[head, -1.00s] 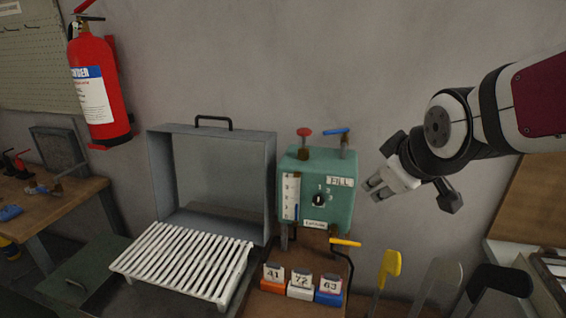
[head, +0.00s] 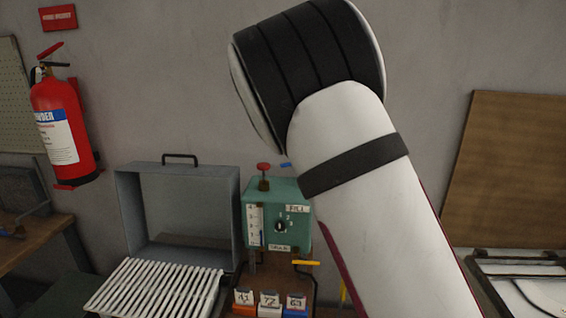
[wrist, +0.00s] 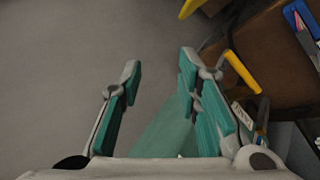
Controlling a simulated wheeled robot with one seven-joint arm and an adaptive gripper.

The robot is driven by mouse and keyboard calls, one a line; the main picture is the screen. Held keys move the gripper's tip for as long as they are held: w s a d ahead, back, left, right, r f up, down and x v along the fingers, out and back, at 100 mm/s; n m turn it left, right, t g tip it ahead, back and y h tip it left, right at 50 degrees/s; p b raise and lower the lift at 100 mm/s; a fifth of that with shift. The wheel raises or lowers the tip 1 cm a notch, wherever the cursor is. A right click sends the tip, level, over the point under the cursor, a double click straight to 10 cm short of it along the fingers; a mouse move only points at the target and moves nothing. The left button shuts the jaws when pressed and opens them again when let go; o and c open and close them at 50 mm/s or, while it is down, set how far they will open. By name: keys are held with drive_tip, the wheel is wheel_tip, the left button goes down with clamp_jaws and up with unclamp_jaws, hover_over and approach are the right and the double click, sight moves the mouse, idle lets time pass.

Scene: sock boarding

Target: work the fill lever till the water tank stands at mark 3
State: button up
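The teal tank box (head: 290,190) stands against the wall, with a white numbered gauge strip (head: 254,225) and a FILL label (head: 296,208) on its front. The level in the gauge is too small to read. A red knob (head: 264,167) is on top. The blue lever (head: 286,165) beside it is mostly hidden behind my arm. A yellow-handled lever (head: 306,263) sits below the box; it also shows in the wrist view (wrist: 242,71). My gripper (wrist: 160,70) is open, with nothing visibly held; a teal surface shows beneath its fingers. My arm hides it in the head view.
A grey open cabinet (head: 125,205) and a white slatted rack (head: 150,290) stand left of the box. Several number blocks (head: 270,304) sit in front of it. A fire extinguisher (head: 62,125) hangs at left. A brown board (head: 515,170) leans at right.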

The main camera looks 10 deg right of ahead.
drive_tip(key=w+a+r+n+t+h+p, duration=0.1)
drive_tip(key=w+a+r+n+t+p, duration=0.2)
drive_tip(key=w+a+r+n+t, duration=0.35)
drive_tip(key=w+a+r+n+t+h+p, duration=0.2)
drive_tip(key=w+a+r+n+t+p, duration=0.15)
drive_tip(key=a+r, duration=0.55)
drive_tip(key=shift+g, duration=0.5)
drive_tip(key=x, duration=0.4)
drive_tip(key=a+f+x, duration=0.1)
drive_tip(key=x, duration=0.3)
drive_tip(key=f+b+x, duration=0.1)
drive_tip(key=x, duration=0.3)
drive_tip(key=shift+w+a+f, duration=0.25)
drive_tip(key=shift+w+f, duration=0.05)
drive_tip(key=shift+w, duration=0.2)
drive_tip(key=shift+c, duration=0.3)
clamp_jaws()
